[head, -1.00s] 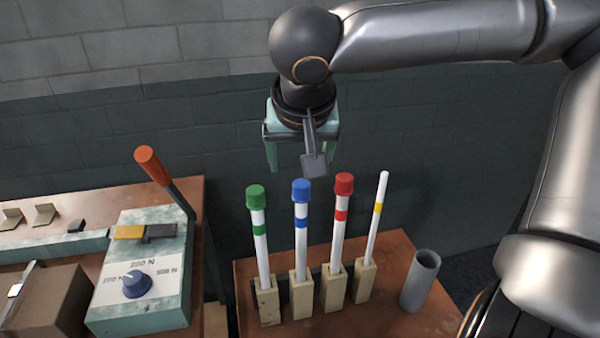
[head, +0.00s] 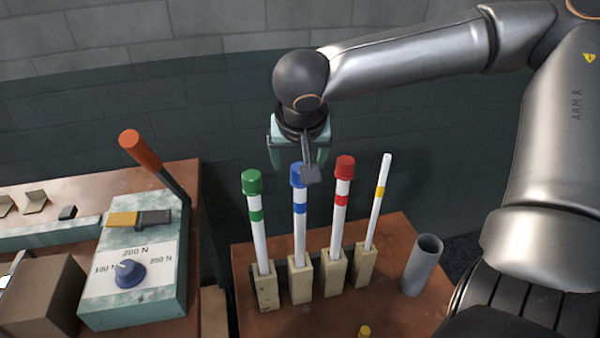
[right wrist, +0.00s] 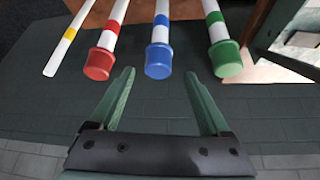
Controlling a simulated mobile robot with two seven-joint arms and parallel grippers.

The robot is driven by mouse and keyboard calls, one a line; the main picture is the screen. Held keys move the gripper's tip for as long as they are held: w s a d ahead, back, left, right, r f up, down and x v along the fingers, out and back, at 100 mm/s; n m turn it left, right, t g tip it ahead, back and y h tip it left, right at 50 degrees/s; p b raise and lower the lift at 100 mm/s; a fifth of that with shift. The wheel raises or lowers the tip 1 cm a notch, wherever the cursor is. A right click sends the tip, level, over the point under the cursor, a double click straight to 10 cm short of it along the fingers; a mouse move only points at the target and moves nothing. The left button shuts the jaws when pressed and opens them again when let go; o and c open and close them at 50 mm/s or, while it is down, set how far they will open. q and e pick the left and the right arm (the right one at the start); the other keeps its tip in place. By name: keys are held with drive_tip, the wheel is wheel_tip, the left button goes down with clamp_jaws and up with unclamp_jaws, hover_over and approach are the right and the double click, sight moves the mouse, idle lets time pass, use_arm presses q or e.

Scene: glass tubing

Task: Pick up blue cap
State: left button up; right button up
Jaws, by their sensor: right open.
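The blue cap (head: 296,178) sits on top of an upright white tube with a blue band, held in a wooden block. Nothing is in the jaws. My left gripper is not in view.
A green-capped tube (head: 252,182) stands left and a red-capped tube (head: 345,168) right, both close by. A capless yellow-banded tube (head: 378,200) and a grey cylinder (head: 422,265) are farther right. A lever box (head: 140,265) stands left; a wall is behind.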

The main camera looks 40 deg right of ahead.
sight(295, 181)
drive_tip(key=x, duration=0.3)
drive_tip(key=shift+s+d+f, duration=0.1)
drive_tip(key=shift+f, duration=0.05)
drive_tip(key=shift+c, duration=0.2)
clamp_jaws()
